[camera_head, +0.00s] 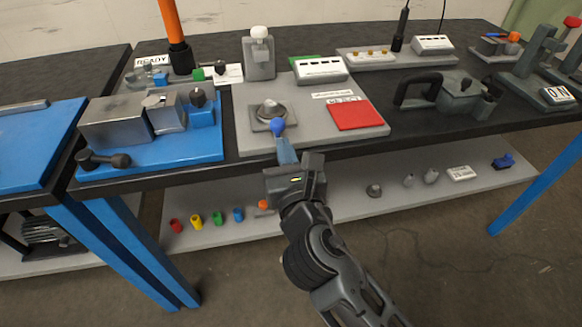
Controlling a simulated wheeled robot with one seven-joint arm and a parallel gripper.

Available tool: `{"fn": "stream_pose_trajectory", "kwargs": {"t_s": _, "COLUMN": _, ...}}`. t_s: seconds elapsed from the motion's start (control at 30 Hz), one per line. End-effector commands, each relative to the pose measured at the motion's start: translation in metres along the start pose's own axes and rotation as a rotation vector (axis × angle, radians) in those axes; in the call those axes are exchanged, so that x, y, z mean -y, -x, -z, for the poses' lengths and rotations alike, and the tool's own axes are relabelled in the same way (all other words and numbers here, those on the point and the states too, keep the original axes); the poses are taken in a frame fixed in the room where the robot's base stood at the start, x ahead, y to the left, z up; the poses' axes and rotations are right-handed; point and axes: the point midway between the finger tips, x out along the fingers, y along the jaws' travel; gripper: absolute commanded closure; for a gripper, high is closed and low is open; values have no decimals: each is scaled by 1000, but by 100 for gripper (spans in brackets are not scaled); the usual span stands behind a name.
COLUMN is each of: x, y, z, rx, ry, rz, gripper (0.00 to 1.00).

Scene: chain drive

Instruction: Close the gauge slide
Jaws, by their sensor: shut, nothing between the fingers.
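No part in view is clearly labelled as the gauge slide, so I cannot tell for sure which one it is. My gripper (285,147) is at the front edge of the grey plate (312,88), its fingers together and empty. Just beyond the fingertips is a blue ball knob (277,126), in front of a round metal cone piece (270,110) on a square base. Whether the fingers touch the knob cannot be told. A red square pad (355,114) lies on the plate to the right, and an upright grey block with a white knob (259,52) stands behind.
A blue fixture with grey blocks (118,120) stands left, a dark handled housing (458,92) right. An orange post (173,25) rises at the back left. A lower shelf (330,202) holds small coloured parts. The table's front edge runs close beneath my gripper.

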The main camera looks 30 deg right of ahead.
Motion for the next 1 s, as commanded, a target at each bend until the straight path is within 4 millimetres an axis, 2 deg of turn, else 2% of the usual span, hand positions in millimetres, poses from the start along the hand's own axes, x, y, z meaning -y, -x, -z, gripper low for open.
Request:
{"fn": "stream_pose_trajectory", "kwargs": {"t_s": 0.1, "x": 0, "y": -16, "z": -1, "rx": 1, "ry": 0, "rz": 0, "gripper": 100}}
{"fn": "stream_pose_trajectory", "kwargs": {"t_s": 0.23, "x": 0, "y": -25, "z": 0, "rx": 0, "ry": -1, "rz": -1, "gripper": 100}}
{"fn": "stream_pose_trajectory", "kwargs": {"t_s": 0.73, "x": 0, "y": -34, "z": -1, "rx": 0, "ry": 0, "rz": -1, "gripper": 100}}
{"fn": "stream_pose_trajectory", "kwargs": {"t_s": 1.0, "x": 0, "y": -87, "z": -3, "rx": 1, "ry": 1, "rz": 0, "gripper": 100}}
